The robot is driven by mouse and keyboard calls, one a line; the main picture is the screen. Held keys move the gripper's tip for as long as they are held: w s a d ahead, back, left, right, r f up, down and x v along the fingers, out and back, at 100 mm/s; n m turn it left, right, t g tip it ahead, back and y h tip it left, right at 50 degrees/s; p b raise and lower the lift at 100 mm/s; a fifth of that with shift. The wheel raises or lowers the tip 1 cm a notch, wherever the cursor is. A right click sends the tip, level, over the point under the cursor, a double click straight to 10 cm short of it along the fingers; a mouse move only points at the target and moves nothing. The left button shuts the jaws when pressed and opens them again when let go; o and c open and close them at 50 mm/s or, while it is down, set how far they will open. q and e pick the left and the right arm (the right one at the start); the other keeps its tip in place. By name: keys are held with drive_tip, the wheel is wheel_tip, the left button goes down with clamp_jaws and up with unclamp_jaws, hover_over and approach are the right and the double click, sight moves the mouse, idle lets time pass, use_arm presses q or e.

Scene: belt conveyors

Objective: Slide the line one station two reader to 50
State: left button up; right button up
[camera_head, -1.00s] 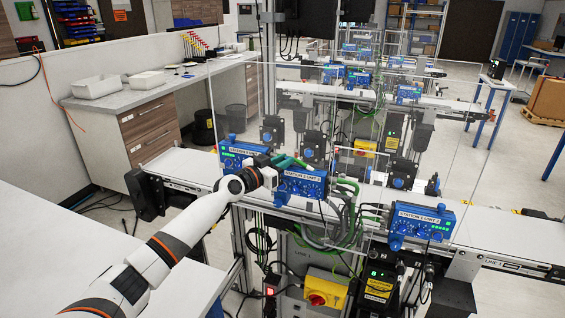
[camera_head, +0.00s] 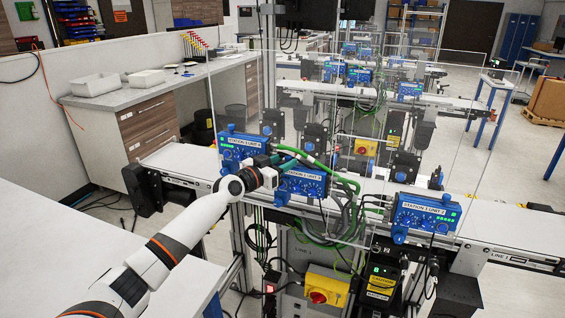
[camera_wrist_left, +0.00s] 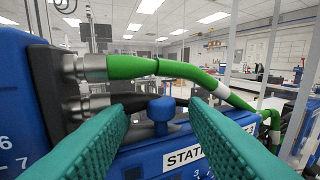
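Several blue readers sit along the near conveyor (camera_head: 540,228), whose edge is marked LINE 1: a left one (camera_head: 243,147), a middle one (camera_head: 304,184) and a right one (camera_head: 425,213). Their station labels are too small to read surely. My left gripper (camera_head: 289,160), with teal fingers, is at the middle reader and hides its upper left. In the left wrist view the gripper (camera_wrist_left: 160,106) is open, its fingers either side of a blue knob (camera_wrist_left: 161,108) on a blue housing with a label starting STATI. Contact with the knob cannot be told. My right gripper is not in view.
A green hose (camera_wrist_left: 190,70) runs just beyond the fingers in the wrist view. Clear panels (camera_head: 400,130) stand behind the readers. Cables hang below the conveyor near a yellow switch box (camera_head: 326,286). A white table (camera_head: 50,230) lies at the left.

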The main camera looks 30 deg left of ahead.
use_arm(q)
drive_tip(key=s+a+b, duration=0.2)
drive_tip(key=s, duration=1)
idle(0.5)
